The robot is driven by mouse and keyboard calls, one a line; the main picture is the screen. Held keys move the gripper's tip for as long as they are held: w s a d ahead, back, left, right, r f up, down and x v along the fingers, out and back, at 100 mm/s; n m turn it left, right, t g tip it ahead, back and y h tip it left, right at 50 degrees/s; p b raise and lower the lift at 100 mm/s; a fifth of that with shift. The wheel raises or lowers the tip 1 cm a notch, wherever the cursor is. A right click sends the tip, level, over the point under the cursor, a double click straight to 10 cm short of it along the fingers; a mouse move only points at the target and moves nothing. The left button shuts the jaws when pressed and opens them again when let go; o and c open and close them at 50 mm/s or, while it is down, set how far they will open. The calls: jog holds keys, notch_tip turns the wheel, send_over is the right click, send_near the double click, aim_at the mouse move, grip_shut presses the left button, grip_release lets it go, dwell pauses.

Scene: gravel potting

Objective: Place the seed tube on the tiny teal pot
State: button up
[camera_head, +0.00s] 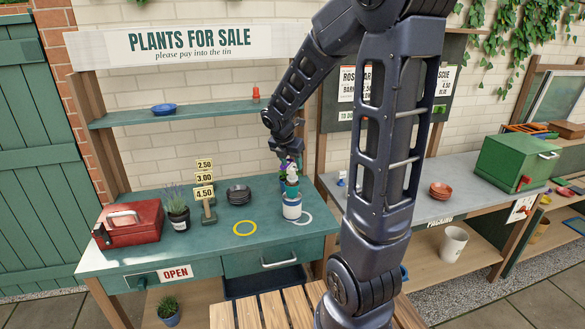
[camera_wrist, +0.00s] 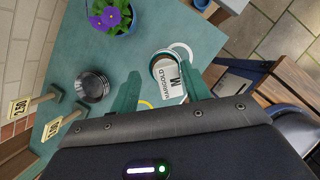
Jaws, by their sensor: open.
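A white cylinder with a dark band (camera_head: 291,211) stands upright near the right end of the green table, close to the white ring. In the wrist view, a white tube labelled MARIGOLD (camera_wrist: 168,82) with a teal rim shows between my fingers; it seems to be the same thing. My gripper (camera_head: 291,186) points down over it with teal fingers. In the wrist view my gripper (camera_wrist: 162,88) is open, one finger to each side of the tube; I cannot tell if they touch it. I cannot make out a separate tiny teal pot.
Dark stacked saucers (camera_head: 239,194), price signs (camera_head: 205,193), a lavender pot (camera_head: 178,213) and a red cash box (camera_head: 128,222) stand further left. A yellow ring (camera_head: 245,228) marks clear tabletop.

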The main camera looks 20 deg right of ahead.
jog(key=v, duration=0.8)
jog(key=s+d+r+m+y, duration=0.1)
jog(key=s+d+r+m, duration=0.1)
jog(key=s+m, duration=0.8)
jog(key=s+d+r+m+t+y, duration=0.1)
jog(key=s+d+r+m+y, duration=0.1)
jog(key=s+m, duration=0.8)
jog(key=d+m, duration=0.1)
jog(key=m, duration=0.6)
jog(key=shift+s+d, duration=0.25)
jog(key=shift+d, duration=0.15)
